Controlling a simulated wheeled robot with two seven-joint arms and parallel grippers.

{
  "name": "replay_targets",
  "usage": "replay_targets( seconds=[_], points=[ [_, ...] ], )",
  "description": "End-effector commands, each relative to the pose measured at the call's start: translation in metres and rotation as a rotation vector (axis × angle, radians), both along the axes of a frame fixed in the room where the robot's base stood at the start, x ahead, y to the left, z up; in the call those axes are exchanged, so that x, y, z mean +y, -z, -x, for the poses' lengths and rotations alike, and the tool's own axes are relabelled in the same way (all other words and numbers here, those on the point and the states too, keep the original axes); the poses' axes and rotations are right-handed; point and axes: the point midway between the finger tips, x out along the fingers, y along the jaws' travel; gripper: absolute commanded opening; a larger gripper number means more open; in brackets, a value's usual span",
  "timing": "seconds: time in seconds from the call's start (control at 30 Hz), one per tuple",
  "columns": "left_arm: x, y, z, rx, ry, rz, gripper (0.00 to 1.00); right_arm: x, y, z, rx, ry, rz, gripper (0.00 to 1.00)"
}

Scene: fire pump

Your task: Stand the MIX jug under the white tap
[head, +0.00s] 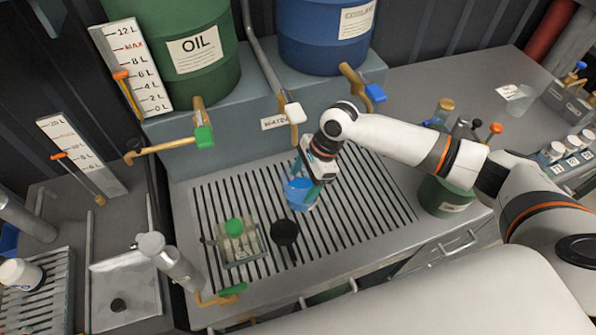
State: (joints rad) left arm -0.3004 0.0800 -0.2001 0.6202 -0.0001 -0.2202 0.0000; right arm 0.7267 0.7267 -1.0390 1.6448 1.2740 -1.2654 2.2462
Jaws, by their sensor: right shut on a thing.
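A clear jug (300,193) with blue in its lower part is in my right gripper (315,170), above or on the slatted drain grate (365,205). I cannot read a MIX label on it, and the gripper hides much of its upper part. The gripper is shut on the jug, which looks roughly upright. The white tap (293,113) is on the grey ledge behind, with its brass body below the white handle. The jug is just below and in front of this tap in the picture; I cannot tell whether it is directly under the outlet. My left gripper is out of view.
A green OIL drum (190,50) with a green tap (203,137) and a blue drum (325,35) with a blue tap (375,93) stand behind. A caged green-topped item (236,240) and a black funnel-like item (285,233) lie on the grate. The grate's right part is clear.

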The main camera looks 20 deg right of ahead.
Motion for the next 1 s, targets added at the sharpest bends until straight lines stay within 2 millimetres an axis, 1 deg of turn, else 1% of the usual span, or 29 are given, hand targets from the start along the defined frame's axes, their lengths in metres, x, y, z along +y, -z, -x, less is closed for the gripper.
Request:
replay_targets(
  seconds=[0.03,0.17,0.27,0.33,0.5,0.9,0.93,1.0],
  points=[
    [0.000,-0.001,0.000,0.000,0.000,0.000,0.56,0.000,0.001,-0.005,-0.001,0.002,0.000,0.41],
    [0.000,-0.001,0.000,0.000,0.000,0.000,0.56,0.001,0.005,-0.011,-0.001,-0.001,-0.001,0.41],
    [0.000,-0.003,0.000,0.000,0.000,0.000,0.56,0.001,0.009,-0.021,-0.001,0.002,-0.001,0.41],
    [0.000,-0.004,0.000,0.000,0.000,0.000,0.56,0.002,0.013,-0.030,-0.002,0.002,0.000,0.41],
    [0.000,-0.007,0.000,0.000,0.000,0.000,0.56,0.002,0.026,-0.041,-0.001,0.001,-0.001,0.41],
    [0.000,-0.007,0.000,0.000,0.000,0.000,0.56,0.002,0.031,-0.042,0.000,0.000,-0.001,0.41],
    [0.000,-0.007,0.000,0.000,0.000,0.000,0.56,0.001,0.031,-0.041,0.001,-0.001,0.000,0.79],
    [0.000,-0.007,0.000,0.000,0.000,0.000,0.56,0.001,0.031,-0.041,0.001,-0.001,0.000,0.90]
  ],
)
